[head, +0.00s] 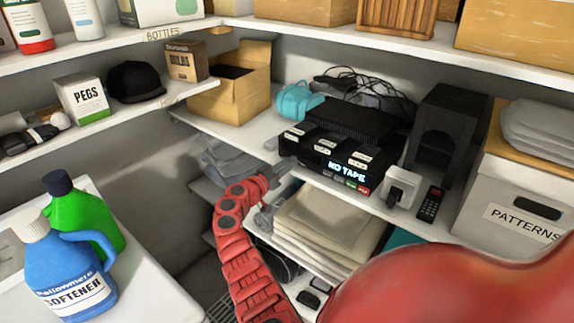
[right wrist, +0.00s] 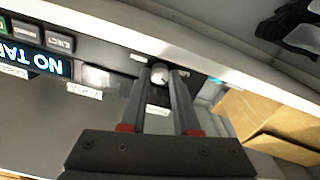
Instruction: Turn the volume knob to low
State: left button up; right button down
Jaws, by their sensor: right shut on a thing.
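A black tape player (head: 330,155) stands on the middle shelf, its lit display (head: 346,172) reading NO TAPE. In the right wrist view the display (right wrist: 38,58) appears upside down. A small pale round knob (right wrist: 158,74) sits on the front panel, between the two dark fingers of my right gripper (right wrist: 160,84). The fingers are shut on it. In the head view my right gripper (head: 282,169) is at the left end of the player's front, where the knob is hidden. The knob's exact setting cannot be read. My left gripper is not in view.
A white plug-like adapter (head: 402,187) and a black remote (head: 431,205) lie right of the player. Folded cloths (head: 325,222) fill the shelf below. An open cardboard box (head: 230,88) stands to the left. A softener bottle (head: 65,265) stands at lower left.

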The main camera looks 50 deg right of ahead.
jog(key=n+b, duration=0.2)
jog(key=n, duration=0.1)
jog(key=shift+b, duration=0.4)
jog(key=c, duration=0.7)
grip_release()
jog(key=shift+o, duration=0.2)
jog(key=shift+a, duration=0.1)
